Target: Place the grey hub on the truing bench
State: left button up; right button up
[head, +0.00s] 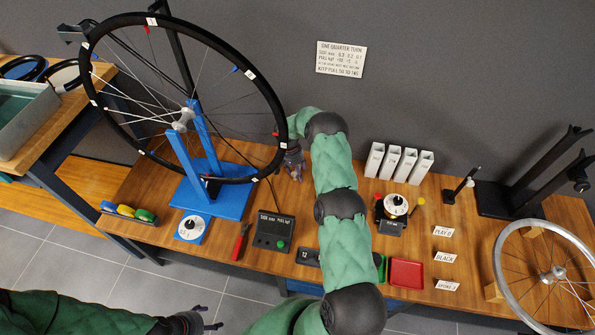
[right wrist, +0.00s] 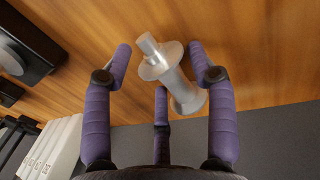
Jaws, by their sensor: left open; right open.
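The grey hub (right wrist: 170,75) is a shiny metal spool with flanges, seen in the right wrist view between the spread fingers of my right gripper (right wrist: 160,60). The fingers are open around it; I cannot tell whether any touches it. In the head view my right gripper (head: 292,163) is beside the right rim of the wheel, and the hub cannot be made out there. The wooden bench (head: 145,185) carries a blue truing stand (head: 228,200) holding a black-rimmed wheel (head: 270,100). My left gripper (head: 212,318) is open and empty at the bottom, off the bench's front edge.
White boxes (head: 398,162) stand along the wall right of my right arm. A dial device (head: 396,207), a red tray (head: 406,273) and a silver wheel (head: 505,250) lie further right. A black control box (head: 273,232) and red pliers (head: 240,243) lie near the front.

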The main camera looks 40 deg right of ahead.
jog(key=shift+r, duration=0.1)
jog(key=shift+r, duration=0.25)
notch_tip(320, 180, up, 11)
jog(key=w+a+p, duration=0.1)
jog(key=p, duration=0.2)
jog(key=shift+w+a+r+p, duration=0.15)
jog(key=shift+w+a+p, duration=0.15)
jog(key=shift+w, duration=0.1)
